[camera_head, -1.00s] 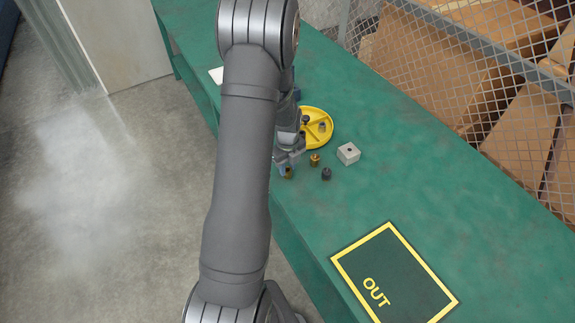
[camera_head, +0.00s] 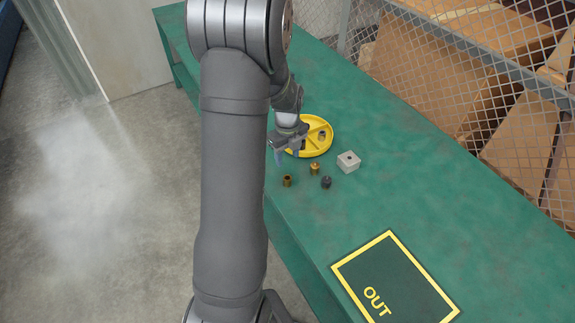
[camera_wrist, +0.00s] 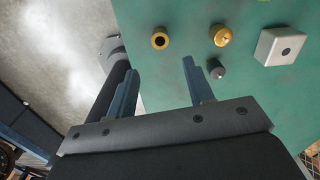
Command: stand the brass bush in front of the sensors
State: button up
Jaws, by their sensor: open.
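The brass bush (camera_head: 287,181) stands upright on the green bench near its left edge. Its dark open bore faces up in the wrist view (camera_wrist: 160,41). To its right are a gold piece with a pale tip (camera_head: 314,168) and a dark grey piece with a small tip (camera_head: 326,182), apparently the sensors. They also show in the wrist view, gold (camera_wrist: 221,36) and dark (camera_wrist: 217,71). My gripper (camera_head: 286,148) is open and empty, above and back from the bush, by the yellow tray. In the wrist view its fingers (camera_wrist: 159,72) are apart, clear of the bush.
A yellow round divided tray (camera_head: 318,148) holds a small piece (camera_head: 322,135); my gripper partly covers the tray. A pale grey block with a hole (camera_head: 348,162) sits right of the sensors. A yellow-framed OUT mat (camera_head: 410,285) lies nearer. Bench between is clear. Wire mesh stands behind.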

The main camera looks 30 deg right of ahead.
jog(key=shift+r, duration=1.4)
jog(key=shift+f, duration=0.15)
send_over(287, 178)
jog(key=shift+f, duration=4)
